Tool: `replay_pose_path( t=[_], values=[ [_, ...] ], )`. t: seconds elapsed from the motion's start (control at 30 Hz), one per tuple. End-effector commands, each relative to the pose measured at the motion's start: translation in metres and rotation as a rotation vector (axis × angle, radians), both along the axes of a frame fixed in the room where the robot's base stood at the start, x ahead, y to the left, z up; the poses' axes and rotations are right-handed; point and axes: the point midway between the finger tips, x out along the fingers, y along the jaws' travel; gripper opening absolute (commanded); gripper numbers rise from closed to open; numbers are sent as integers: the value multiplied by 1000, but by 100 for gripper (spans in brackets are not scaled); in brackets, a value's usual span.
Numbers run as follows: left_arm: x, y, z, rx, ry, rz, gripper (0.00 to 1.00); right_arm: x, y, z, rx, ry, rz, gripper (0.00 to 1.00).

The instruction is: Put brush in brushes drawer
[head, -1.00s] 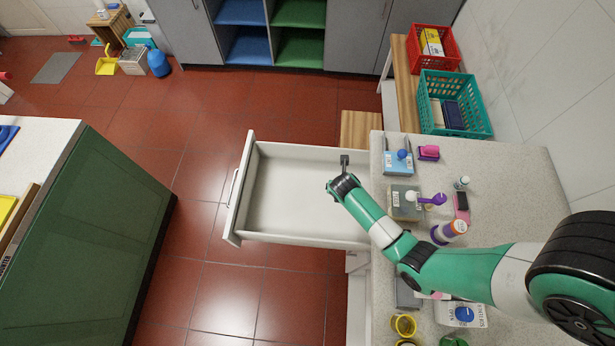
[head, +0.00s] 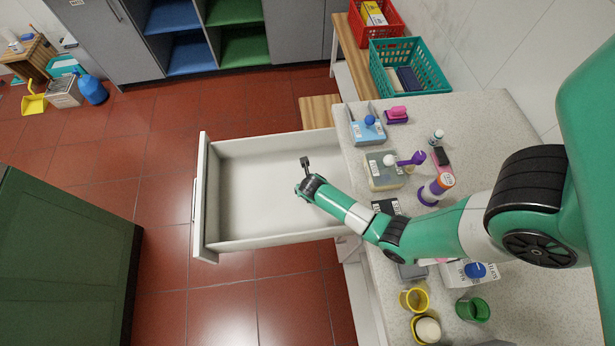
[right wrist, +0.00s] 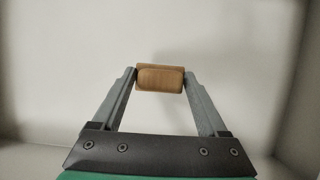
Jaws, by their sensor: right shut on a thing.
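The white drawer (head: 260,185) is pulled open from the counter, and its inside looks empty in the head view. My right gripper (head: 305,162) is over the drawer's inside, towards the counter end. In the right wrist view the gripper (right wrist: 160,82) is shut on a small brown, wood-like piece (right wrist: 160,78), which I take to be the brush. Only this part of it shows; I see no bristles, and in the head view it cannot be made out. Pale drawer surfaces fill the background of the right wrist view. My left gripper is not in view.
A green cabinet (head: 60,250) stands left across open red floor.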

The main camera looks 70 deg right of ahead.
Motion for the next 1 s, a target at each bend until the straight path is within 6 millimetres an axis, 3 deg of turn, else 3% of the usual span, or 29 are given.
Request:
replay_pose_path(
  t=[0.2, 0.57, 0.6, 0.7, 1.0],
  values=[
    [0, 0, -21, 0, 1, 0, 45, -1, 0, -36, 1, 2, 1, 6],
    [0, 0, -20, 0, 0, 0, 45, 0, 0, -38, 1, 1, 1, 6],
    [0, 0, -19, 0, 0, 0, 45, 0, 0, -37, 0, 0, 0, 83],
    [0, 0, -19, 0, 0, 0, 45, 0, 0, -37, 1, 0, 0, 100],
    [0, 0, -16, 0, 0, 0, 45, 0, 0, -31, 0, 0, 0, 100]
  ],
)
